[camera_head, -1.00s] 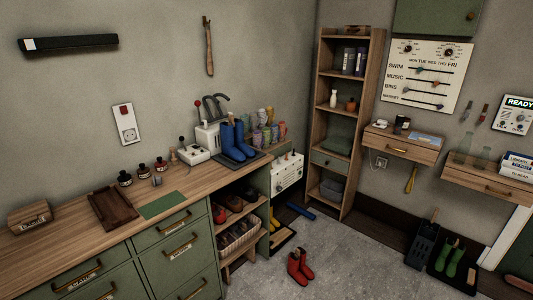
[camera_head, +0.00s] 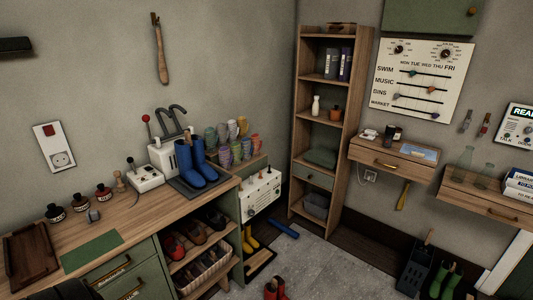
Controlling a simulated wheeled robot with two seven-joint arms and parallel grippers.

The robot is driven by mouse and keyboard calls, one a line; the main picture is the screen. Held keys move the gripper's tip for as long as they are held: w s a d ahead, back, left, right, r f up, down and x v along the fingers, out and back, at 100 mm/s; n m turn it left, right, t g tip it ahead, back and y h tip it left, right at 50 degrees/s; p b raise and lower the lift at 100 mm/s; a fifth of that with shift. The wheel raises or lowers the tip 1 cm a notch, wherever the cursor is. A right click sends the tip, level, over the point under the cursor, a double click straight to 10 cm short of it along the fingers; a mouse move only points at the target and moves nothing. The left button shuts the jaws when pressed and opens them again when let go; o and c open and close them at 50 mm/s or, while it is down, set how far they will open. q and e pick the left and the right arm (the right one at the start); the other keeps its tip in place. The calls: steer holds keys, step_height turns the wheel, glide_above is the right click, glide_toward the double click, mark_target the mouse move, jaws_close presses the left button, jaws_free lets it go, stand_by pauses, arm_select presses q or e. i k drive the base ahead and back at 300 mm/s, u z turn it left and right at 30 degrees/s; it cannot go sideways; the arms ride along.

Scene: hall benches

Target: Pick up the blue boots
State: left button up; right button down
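The pair of blue boots (camera_head: 203,163) stands upright on a dark mat (camera_head: 219,182) at the right end of the wooden counter. Neither of my grippers shows in the view. A dark shape at the bottom left edge may be part of my arm, but I cannot tell.
A white switch box (camera_head: 145,178) with a lever, small bottles (camera_head: 80,200), a green mat (camera_head: 92,250) and a brown tray (camera_head: 27,257) occupy the counter.

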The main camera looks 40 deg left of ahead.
mark_target(193, 169)
steer(key=z, duration=0.3)
steer(key=i, duration=1.9)
steer(key=u, duration=0.7)
steer(key=i, duration=0.9)
steer(key=u, duration=1.35)
steer(key=i, duration=0.55)
steer(key=u, duration=0.5)
